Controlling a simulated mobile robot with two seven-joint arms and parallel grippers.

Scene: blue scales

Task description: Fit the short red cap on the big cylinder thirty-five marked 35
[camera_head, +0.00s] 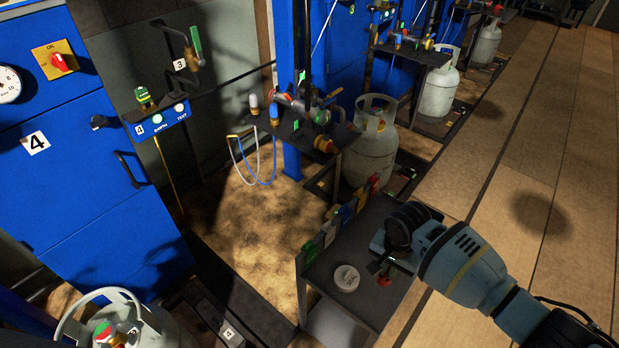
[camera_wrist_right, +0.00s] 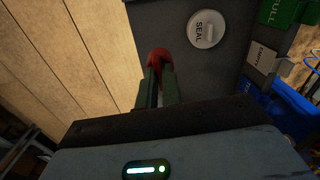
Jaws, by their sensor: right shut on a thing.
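My right gripper (camera_head: 386,270) is over the small dark table and its fingers are closed on the short red cap (camera_head: 384,282). In the right wrist view the red cap (camera_wrist_right: 158,56) shows between the tips of the gripper fingers (camera_wrist_right: 161,78). I cannot tell whether the cap still touches the table top. Large grey gas cylinders stand around: one behind the table (camera_head: 370,160), one farther back (camera_head: 438,92), and one at the bottom left (camera_head: 120,328). I cannot read the mark 35 on any of them. My left gripper is out of view.
The small table (camera_head: 338,285) bears a round white SEAL disc (camera_head: 346,278) and a row of coloured tags (camera_head: 345,220) along its edge. A blue cabinet marked 4 (camera_head: 75,190) stands at left. A pipe bench (camera_head: 300,125) stands behind. The right-hand floor (camera_head: 560,130) is clear.

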